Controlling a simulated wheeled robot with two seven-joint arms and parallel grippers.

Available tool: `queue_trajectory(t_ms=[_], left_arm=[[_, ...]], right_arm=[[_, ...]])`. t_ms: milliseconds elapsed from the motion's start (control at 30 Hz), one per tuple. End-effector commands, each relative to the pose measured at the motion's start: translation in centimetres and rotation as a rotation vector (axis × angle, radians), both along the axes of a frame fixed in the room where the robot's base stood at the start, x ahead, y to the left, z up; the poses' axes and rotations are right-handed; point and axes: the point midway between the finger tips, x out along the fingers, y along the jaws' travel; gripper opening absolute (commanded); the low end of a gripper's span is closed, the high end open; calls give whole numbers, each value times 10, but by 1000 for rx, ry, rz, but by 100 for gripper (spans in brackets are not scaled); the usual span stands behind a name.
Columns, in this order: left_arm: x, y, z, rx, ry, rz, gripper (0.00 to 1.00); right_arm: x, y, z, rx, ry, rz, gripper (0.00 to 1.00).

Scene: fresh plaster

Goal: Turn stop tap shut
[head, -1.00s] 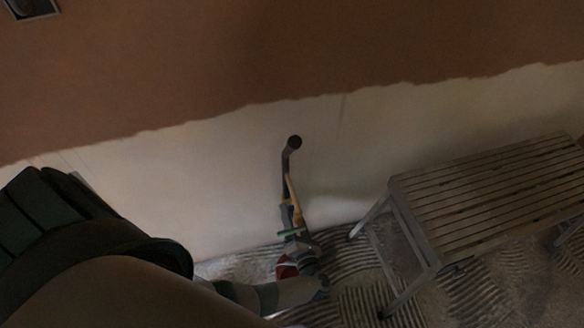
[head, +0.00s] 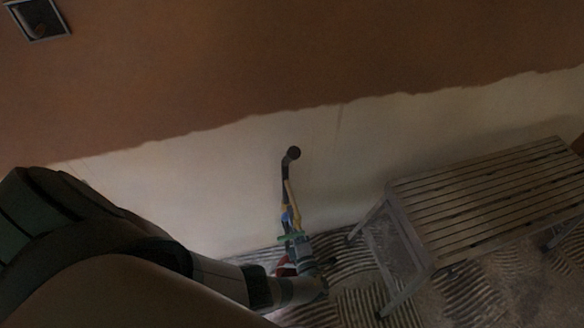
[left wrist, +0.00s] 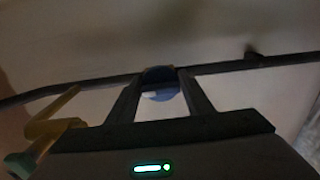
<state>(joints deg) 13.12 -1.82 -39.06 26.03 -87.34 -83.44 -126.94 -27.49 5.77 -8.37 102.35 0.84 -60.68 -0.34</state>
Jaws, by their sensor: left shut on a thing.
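A dark pipe (head: 285,172) comes out of the lower wall at an elbow and runs down to a cluster of fittings near the floor. A yellow lever (head: 292,190) stands along it, and a green handle (head: 293,238) and a red part (head: 285,266) show lower down. A small blue part (head: 287,217) sits between them. My left gripper (left wrist: 160,80) is shut on a round blue tap handle (left wrist: 160,94), in front of a dark pipe. The yellow lever (left wrist: 50,118) is left of the fingers. I cannot tell how far the handle is turned. My right gripper is not in view.
A slatted step bench (head: 480,195) stands on the floor to the right of the pipe. The floor (head: 355,305) has ridged lines. The wall is brown plaster (head: 280,60) above and pale below, with a wall box (head: 38,18) at top left.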

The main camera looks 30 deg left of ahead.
Motion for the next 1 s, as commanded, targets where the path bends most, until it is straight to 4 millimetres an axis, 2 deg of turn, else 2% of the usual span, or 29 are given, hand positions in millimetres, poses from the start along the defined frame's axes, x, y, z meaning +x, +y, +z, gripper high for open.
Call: queue_trajectory(t_ms=[500,533,567,1000], left_arm=[[0,-1,-1,15,21,-1,24],[0,-1,-1,15,21,-1,54],[0,-1,-1,15,21,-1,61],[-3,-4,0,15,19,-1,62]], right_arm=[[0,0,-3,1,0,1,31],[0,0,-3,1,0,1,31],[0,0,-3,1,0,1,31],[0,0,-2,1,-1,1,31]])
